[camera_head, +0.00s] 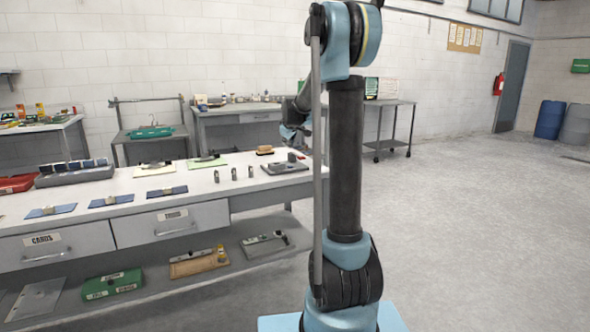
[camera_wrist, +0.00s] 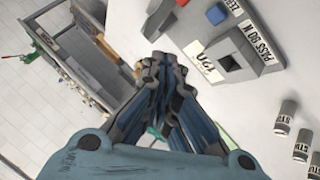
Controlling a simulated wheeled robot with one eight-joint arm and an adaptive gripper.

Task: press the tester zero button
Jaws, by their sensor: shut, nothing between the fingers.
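The grey tester (camera_wrist: 259,70) is at the upper right of the wrist view, cut by the top edge. It has a square socket, a blue button (camera_wrist: 216,14) and a red button (camera_wrist: 182,2) at the very edge. A partly cut label (camera_wrist: 233,5) seeming to start with "ZE" lies beside the blue button. The tester also shows on the right end of the bench in the head view (camera_head: 285,167). My gripper (camera_wrist: 163,62) is shut and empty, its tips left of and below the buttons in the wrist view. Its gap to the tester cannot be told.
Several small labelled metal cylinders (camera_wrist: 286,117) stand on the white bench (camera_head: 235,193) near the tester. A tan-topped object (camera_head: 265,150) lies behind them. Blue card-like items (camera_head: 167,191) lie along the front. A side table (camera_head: 245,114) stands behind the bench.

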